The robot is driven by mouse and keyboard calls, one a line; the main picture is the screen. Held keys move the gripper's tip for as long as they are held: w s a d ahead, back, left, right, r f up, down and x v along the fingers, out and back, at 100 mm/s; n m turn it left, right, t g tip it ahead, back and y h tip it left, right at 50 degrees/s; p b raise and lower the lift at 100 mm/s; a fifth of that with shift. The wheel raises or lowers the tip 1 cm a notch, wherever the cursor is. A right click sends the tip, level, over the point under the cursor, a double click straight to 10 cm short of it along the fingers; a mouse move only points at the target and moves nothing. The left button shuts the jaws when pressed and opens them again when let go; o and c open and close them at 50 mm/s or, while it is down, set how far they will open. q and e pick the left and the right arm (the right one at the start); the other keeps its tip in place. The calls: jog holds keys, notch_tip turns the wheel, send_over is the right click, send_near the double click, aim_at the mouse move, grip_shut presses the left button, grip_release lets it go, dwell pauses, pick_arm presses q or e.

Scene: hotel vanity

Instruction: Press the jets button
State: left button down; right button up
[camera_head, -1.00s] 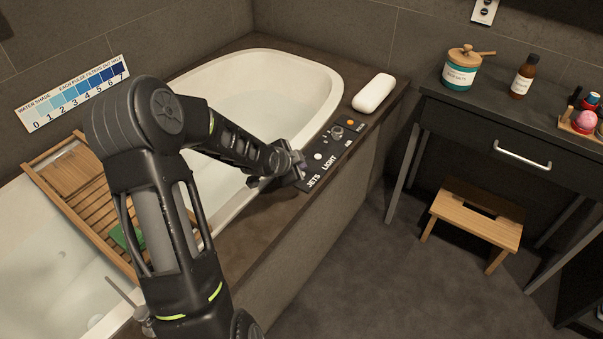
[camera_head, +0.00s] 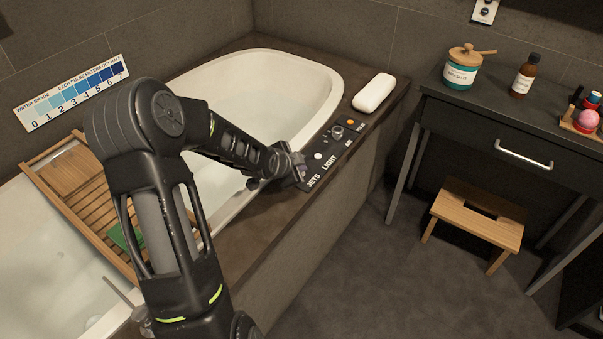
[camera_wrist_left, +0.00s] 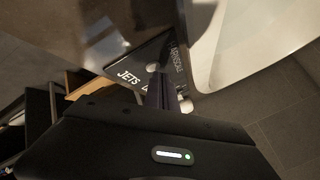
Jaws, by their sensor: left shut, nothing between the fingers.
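The black control panel (camera_head: 333,150) lies on the tub's dark rim, with the printed words JETS, LIGHT and AIR. My left gripper (camera_head: 300,172) is shut and empty, pointing down at the panel's near end beside the JETS label (camera_head: 314,180). It hides the spot where the jets button would be in the head view. A white round button (camera_head: 318,156) shows by LIGHT. In the left wrist view the JETS label (camera_wrist_left: 129,77) and a white button (camera_wrist_left: 186,105) show beside the fingers (camera_wrist_left: 165,88). I cannot tell whether the fingertips touch the button. My right gripper is out of view.
The white bathtub (camera_head: 322,82) has a wooden bath tray (camera_head: 75,185) across it, with a green item (camera_head: 127,236) on it. A white bar-shaped object (camera_head: 374,93) lies past the panel. A dark vanity (camera_head: 480,125) and a wooden stool (camera_head: 478,215) stand at the right.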

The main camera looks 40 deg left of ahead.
pick_arm(q)
jog(key=shift+f+b, duration=0.3)
jog(key=shift+f, duration=0.05)
dwell(0.5)
jog(key=shift+r+p, duration=0.55)
jog(key=shift+r, duration=0.25)
jog(key=shift+r, duration=0.1)
notch_tip(320, 180, up, 5)
jog(key=p, duration=0.4)
dwell(0.7)
